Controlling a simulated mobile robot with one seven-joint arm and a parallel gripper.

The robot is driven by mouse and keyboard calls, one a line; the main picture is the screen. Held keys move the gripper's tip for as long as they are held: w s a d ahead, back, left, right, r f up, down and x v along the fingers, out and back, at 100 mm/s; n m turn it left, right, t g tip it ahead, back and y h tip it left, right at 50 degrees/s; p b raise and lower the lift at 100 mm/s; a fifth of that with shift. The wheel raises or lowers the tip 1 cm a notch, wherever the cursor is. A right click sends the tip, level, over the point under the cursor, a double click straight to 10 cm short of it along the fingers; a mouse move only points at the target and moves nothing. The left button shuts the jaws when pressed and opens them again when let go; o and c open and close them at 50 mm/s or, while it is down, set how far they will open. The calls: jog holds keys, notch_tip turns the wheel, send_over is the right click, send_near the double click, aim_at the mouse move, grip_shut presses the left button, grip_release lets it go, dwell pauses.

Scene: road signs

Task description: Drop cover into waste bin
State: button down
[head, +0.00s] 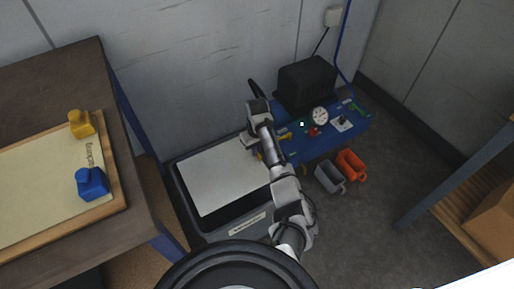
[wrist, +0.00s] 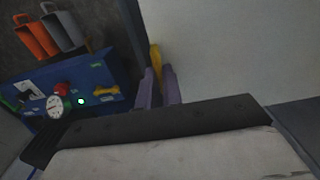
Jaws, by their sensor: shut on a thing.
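The cover is a flat pale panel (head: 218,178) over the dark waste bin (head: 186,208), and it fills the right of the wrist view (wrist: 225,45). The bin has a dark rim and a label on its front. I cannot tell whether the cover rests on the bin or hangs just above it. My gripper (wrist: 158,75) is shut on a yellow piece (wrist: 155,55) at the cover's edge, with two purple fingers around it.
A blue bench (head: 335,130) with a gauge (head: 320,116) and a black box (head: 307,82) stands right of the bin. Grey (head: 330,177) and orange (head: 350,164) cups hang at its front. A wooden table (head: 60,75) is at left. The wall is close behind; open floor lies right.

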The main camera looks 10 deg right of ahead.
jog(key=shift+f, duration=0.5)
jog(key=c, duration=0.7)
grip_release()
dwell(0.5)
notch_tip(320, 180, up, 10)
jog(key=p, duration=0.9)
jog(key=shift+p, duration=0.4)
